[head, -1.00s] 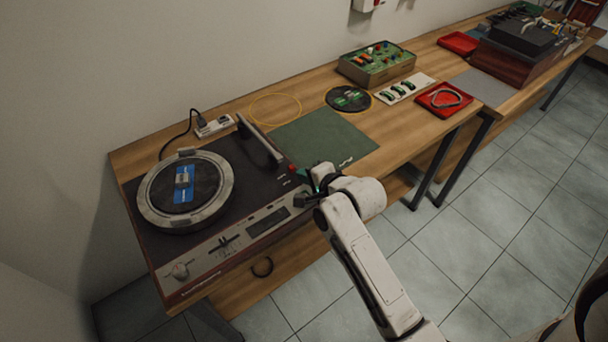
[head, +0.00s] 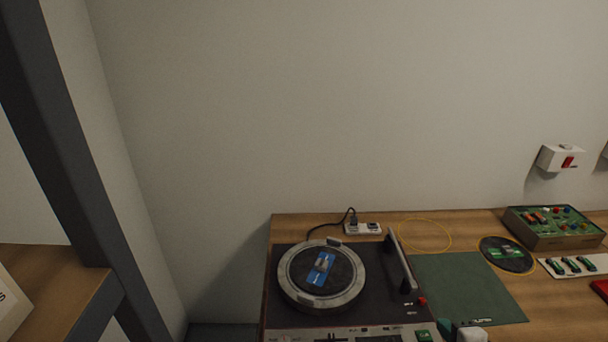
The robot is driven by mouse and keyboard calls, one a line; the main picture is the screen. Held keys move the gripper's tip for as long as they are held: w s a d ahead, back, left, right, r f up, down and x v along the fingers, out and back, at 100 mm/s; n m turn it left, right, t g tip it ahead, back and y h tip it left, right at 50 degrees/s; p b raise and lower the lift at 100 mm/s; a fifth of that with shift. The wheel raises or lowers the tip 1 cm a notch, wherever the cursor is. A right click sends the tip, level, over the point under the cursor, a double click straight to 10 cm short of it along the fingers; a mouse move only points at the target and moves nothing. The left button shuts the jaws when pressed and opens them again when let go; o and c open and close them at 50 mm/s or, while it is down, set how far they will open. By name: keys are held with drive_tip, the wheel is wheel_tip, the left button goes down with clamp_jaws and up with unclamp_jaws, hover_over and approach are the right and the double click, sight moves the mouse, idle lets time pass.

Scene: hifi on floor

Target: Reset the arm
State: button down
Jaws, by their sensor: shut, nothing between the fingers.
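My gripper (head: 446,327) shows only in part at the bottom edge of the head view, by the front right corner of the turntable machine. Its dark end and a white part of my arm are visible, and the rest is cut off by the frame. It is shut, and I see nothing held in it. The turntable machine (head: 285,262) stands on the wooden bench (head: 300,226). Its round grey-rimmed platter carries a small blue piece (head: 321,267).
A green mat (head: 468,285) lies right of the machine. Behind it are a power strip (head: 362,228) and a yellow loop (head: 425,250). A black disc (head: 506,255) and a green box (head: 553,227) stand further right. A dark post (head: 75,180) and shelf (head: 45,285) are at left.

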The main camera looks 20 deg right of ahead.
drive_tip(key=s+a+f+n+g+y, duration=0.3)
drive_tip(key=s+a+f+n+g, duration=0.15)
drive_tip(key=s+a+n, duration=0.45)
drive_tip(key=s+a+f+n+g, duration=0.1)
drive_tip(key=s+a+n+g, duration=0.2)
drive_tip(key=s+n, duration=0.2)
drive_tip(key=s+a+n+g+b, duration=0.1)
drive_tip(key=s+a+n+g, duration=0.2)
drive_tip(key=s+n, duration=0.3)
drive_tip(key=shift+s+a+f+n, duration=0.3)
drive_tip(key=shift+s+f, duration=0.1)
drive_tip(key=shift+s, duration=0.65)
drive_tip(key=c, duration=1.8)
unclamp_jaws()
